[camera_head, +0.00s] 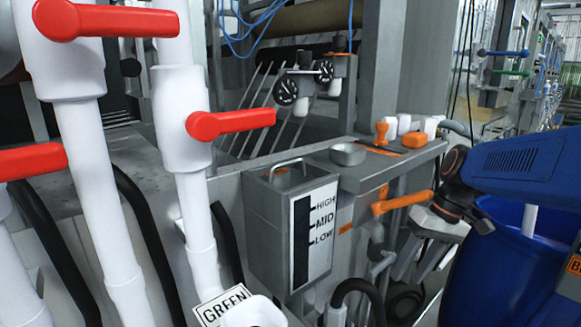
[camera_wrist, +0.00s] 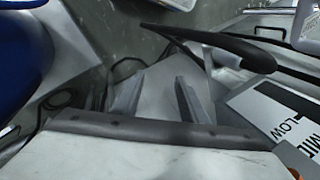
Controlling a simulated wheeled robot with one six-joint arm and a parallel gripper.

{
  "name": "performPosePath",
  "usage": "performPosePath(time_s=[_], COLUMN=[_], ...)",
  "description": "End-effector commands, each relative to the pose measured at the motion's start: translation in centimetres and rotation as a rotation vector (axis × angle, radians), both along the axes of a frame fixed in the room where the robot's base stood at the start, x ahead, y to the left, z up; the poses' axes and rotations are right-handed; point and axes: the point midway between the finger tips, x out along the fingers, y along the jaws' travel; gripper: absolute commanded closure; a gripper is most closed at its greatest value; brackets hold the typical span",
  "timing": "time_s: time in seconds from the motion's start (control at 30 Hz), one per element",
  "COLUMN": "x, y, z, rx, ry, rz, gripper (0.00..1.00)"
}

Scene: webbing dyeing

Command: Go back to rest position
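My gripper (camera_head: 418,268) hangs at the lower right of the head view, below my blue arm link, pointing downward. It is left of a blue barrel and right of the grey level box (camera_head: 276,228) marked HIGH, MID and LOW. In the wrist view, its two grey fingers (camera_wrist: 157,88) stand apart with nothing between them. The wrist view also shows part of the level box's label (camera_wrist: 275,115) at the right.
The blue barrel (camera_head: 487,270) stands close to my arm. An orange handle (camera_head: 403,202) juts out just above my gripper. A ledge (camera_head: 385,171) holds a metal cup (camera_head: 348,154) and orange tools. White pipes with red handles (camera_head: 230,122) fill the left.

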Motion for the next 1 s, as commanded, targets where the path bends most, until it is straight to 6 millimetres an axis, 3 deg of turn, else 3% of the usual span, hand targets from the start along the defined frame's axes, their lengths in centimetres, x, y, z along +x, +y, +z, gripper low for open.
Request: performPosePath(time_s=[0.2,0.6,0.8,1.0], x=[-4.5,-11.2,-13.5,-14.4], y=[0.1,-0.7,-1.3,-1.7], z=[-0.4,-2.2,-3.3,-3.8], rx=[-0.108,-0.255,-0.295,-0.310], ry=[-0.088,-0.284,-0.378,-0.425], rz=[-0.055,-0.158,-0.202,-0.222], gripper=[0.61,0.61,0.61,0.61])
